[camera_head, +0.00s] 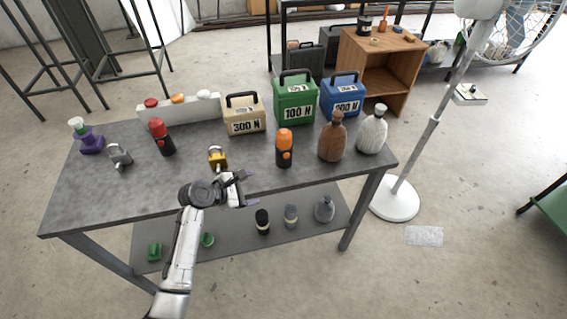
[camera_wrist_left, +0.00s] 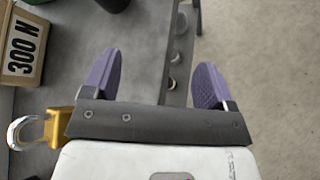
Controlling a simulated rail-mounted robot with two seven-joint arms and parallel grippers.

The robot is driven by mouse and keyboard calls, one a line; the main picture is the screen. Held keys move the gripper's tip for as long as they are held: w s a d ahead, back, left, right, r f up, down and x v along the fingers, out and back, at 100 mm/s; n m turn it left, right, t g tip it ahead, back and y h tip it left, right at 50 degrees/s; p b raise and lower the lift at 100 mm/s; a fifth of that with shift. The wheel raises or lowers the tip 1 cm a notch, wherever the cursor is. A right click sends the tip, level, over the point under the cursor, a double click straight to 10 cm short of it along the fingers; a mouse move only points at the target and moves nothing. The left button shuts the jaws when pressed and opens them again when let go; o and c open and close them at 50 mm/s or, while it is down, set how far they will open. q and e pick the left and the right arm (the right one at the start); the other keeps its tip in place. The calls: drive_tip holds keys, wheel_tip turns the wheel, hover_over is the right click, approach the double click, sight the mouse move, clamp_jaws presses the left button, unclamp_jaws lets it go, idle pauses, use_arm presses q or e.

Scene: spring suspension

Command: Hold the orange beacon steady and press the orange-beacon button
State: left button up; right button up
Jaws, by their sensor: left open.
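The orange beacon (camera_head: 284,148) stands upright on the grey table, with an orange top, a black base and a small round orange spot on its side. A long white box (camera_head: 190,110) at the back left carries red, orange and white caps; the orange cap (camera_head: 178,98) is in the middle. My left gripper (camera_head: 248,189) is at the table's front edge, left of and nearer than the beacon, apart from it. Its purple fingers are open and empty in the left wrist view (camera_wrist_left: 155,70). My right gripper is not in view.
A yellow padlock (camera_head: 217,157) stands just behind my left gripper. A red-topped beacon (camera_head: 161,137) stands further left. Tan, green and blue weights line the back, with the green weight (camera_head: 295,98) behind the orange beacon. A brown bottle (camera_head: 332,138) stands right of it.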

sight(277, 158)
use_arm(q)
drive_tip(key=w+n+b, duration=0.1)
drive_tip(key=w+b, duration=0.1)
drive_tip(key=w+n+h+b, duration=0.1)
drive_tip(key=w+n+b, duration=0.1)
drive_tip(key=w, duration=0.1)
drive_tip(key=w+d+n+h+b, duration=0.1)
drive_tip(key=w+n+b, duration=0.1)
drive_tip(key=b, duration=0.1)
drive_tip(key=shift+w+t, duration=0.2)
drive_tip(key=shift+t, duration=0.2)
drive_tip(key=shift+w+d+r+n+h+b, duration=0.2)
drive_tip(key=shift+w+r+n+h+b, duration=0.1)
drive_tip(key=shift+w+n+b, duration=0.45)
drive_tip(key=b+x, duration=0.6)
drive_tip(key=b, duration=0.5)
drive_tip(key=shift+f, duration=0.15)
drive_tip(key=shift+w+d+p, duration=0.4)
drive_tip(key=shift+w+d, duration=0.25)
drive_tip(key=shift+d, duration=0.3)
drive_tip(key=shift+w+d+f, duration=0.25)
drive_tip(key=shift+w+d, duration=0.15)
drive_tip(key=shift+d, duration=0.1)
drive_tip(key=shift+d, duration=0.1)
